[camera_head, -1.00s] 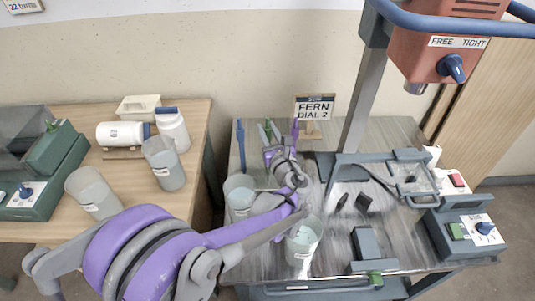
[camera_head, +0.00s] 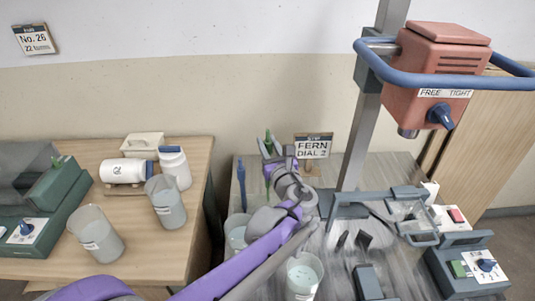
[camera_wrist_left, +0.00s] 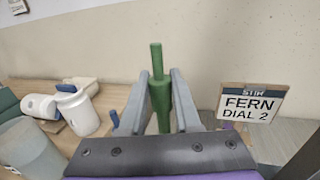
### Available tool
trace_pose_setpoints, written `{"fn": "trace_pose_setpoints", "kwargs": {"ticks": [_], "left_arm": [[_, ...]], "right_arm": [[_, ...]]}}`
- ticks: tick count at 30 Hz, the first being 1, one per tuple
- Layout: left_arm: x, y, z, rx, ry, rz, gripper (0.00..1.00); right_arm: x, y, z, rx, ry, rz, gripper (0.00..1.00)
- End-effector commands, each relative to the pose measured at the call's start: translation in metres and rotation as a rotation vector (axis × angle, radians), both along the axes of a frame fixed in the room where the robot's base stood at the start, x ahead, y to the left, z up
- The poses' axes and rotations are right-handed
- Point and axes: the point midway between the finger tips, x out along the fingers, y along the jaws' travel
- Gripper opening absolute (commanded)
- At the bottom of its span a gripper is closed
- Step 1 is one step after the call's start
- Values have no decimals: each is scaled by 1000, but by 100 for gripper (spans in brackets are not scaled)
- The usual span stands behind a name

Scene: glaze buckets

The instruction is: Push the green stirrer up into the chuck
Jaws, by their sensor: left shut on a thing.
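My left gripper (camera_head: 270,153) is shut on the green stirrer (camera_wrist_left: 158,98), which stands upright between the two grey fingers in the left wrist view. In the head view, the stirrer's top (camera_head: 268,136) shows above the fingers and its lower part shows just below them. The chuck (camera_head: 408,132) is the grey stub under the red mixer head (camera_head: 440,68). It is well to the right of the gripper and apart from the stirrer. The mixer head's dial (camera_head: 440,115) sits below a FREE / TIGHT label. My right gripper is not in view.
A blue stirrer (camera_head: 241,182) stands left of the gripper. A FERN DIAL 2 sign (camera_head: 313,146) stands behind. Buckets (camera_head: 302,278) are on the grey table below my arm. A blue rail (camera_head: 440,82) surrounds the mixer head; its post (camera_head: 366,130) stands left of the chuck.

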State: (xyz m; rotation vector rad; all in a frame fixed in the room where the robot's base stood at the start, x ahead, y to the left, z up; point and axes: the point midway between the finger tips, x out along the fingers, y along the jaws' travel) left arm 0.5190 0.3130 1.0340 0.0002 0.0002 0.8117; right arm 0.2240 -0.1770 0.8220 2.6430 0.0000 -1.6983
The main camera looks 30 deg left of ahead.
Motion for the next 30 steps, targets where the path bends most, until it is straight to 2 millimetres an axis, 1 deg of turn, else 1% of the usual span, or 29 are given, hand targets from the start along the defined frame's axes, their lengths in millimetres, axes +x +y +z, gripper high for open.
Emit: {"fn": "trace_pose_setpoints", "kwargs": {"ticks": [1, 6, 30], "left_arm": [[0, 0, 6, 1, -1, 0, 0], [0, 0, 18, 1, -1, 0, 0], [0, 0, 66, 0, -1, 0, 0]], "right_arm": [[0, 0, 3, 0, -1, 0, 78], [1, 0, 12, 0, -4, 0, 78], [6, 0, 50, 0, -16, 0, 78]]}}
